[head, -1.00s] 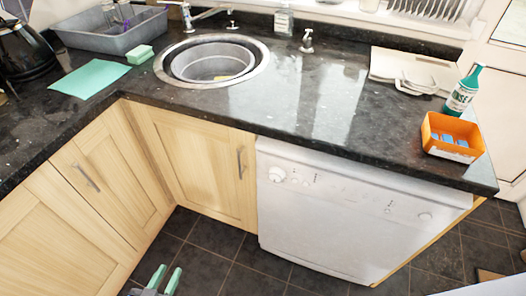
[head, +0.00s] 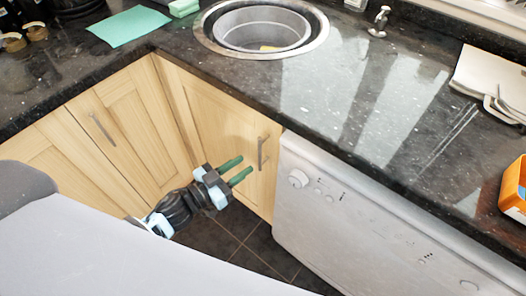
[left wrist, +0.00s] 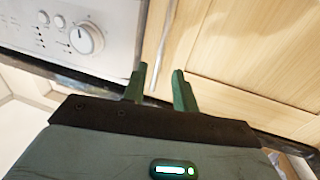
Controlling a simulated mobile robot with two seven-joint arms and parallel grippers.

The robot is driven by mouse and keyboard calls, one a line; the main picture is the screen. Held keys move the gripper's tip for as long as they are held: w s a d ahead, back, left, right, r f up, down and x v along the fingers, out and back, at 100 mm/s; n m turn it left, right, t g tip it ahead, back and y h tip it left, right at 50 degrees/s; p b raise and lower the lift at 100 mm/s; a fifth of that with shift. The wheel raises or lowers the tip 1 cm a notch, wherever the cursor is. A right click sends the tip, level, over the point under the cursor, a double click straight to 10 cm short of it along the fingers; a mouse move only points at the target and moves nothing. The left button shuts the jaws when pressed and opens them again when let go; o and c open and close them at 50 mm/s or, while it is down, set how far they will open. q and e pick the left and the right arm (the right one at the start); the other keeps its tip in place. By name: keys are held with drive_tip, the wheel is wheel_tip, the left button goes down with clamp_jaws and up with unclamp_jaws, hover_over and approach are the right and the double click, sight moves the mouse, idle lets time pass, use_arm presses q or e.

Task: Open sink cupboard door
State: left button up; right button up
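The sink cupboard door (head: 215,130) is pale wood and stands shut under the counter, left of the white dishwasher. Its upright metal bar handle (head: 262,152) is near its right edge. My left gripper (head: 237,169) is in front of the door, its two green fingers apart and pointing at the handle. In the left wrist view the fingers (left wrist: 160,85) are open, and the handle (left wrist: 161,50) shows as a pale bar ahead of the gap between them. I cannot tell whether they touch it. My right gripper is out of view.
The white dishwasher (head: 380,220) stands right beside the door. The dark counter (head: 330,95) overhangs both, with the sink bowl (head: 262,28) above. Another cupboard door (head: 125,135) is to the left. Dark tiled floor (head: 235,235) is clear below.

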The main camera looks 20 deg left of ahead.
sight(260, 164)
use_arm(q)
drive_tip(key=x, duration=0.7)
drive_tip(key=shift+w+d, duration=0.1)
clamp_jaws()
